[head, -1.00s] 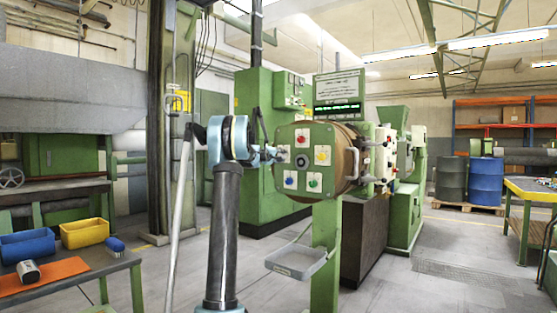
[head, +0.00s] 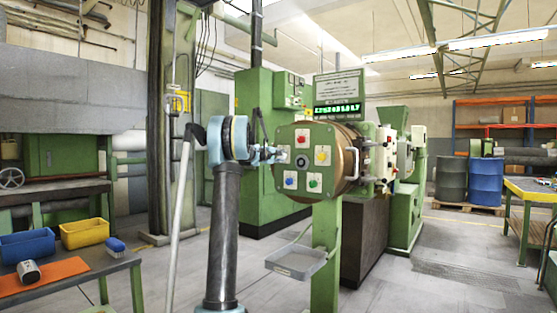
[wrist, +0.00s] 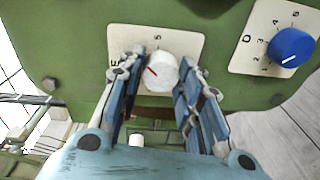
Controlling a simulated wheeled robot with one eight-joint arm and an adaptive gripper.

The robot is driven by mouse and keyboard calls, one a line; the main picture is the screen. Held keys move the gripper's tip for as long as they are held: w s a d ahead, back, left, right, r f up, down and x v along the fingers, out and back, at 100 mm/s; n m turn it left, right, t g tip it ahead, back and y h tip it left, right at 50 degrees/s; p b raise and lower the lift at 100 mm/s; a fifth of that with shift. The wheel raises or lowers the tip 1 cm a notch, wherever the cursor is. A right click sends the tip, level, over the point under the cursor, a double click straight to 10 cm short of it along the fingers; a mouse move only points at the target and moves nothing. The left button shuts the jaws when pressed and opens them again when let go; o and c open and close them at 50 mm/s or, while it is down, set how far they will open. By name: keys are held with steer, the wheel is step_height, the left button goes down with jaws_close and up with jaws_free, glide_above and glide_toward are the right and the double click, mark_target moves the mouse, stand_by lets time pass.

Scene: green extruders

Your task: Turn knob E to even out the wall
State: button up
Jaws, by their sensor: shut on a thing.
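Knob E (wrist: 160,72) is a white knob with a red pointer line, on a pale label plate (wrist: 186,45) marked E on the green panel. In the wrist view my gripper (wrist: 163,78) has its blue fingers on both sides of it and is shut on it. The pointer tilts to the upper left; the fingers cover most of the scale. In the head view my gripper (head: 273,155) reaches the left edge of the round panel (head: 305,198). A green lit display (head: 338,110) stands above the panel; its text is too small to read.
Blue knob D (wrist: 290,47) sits close to the right of knob E in the wrist view. Red (head: 302,135), yellow (head: 321,154), green (head: 313,183) and blue (head: 290,180) knobs share the panel. A grey tray (head: 296,262) sticks out below.

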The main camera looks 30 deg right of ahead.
steer(key=o, duration=1.1)
steer(key=shift+f, duration=0.15)
steer(key=v, duration=1.2)
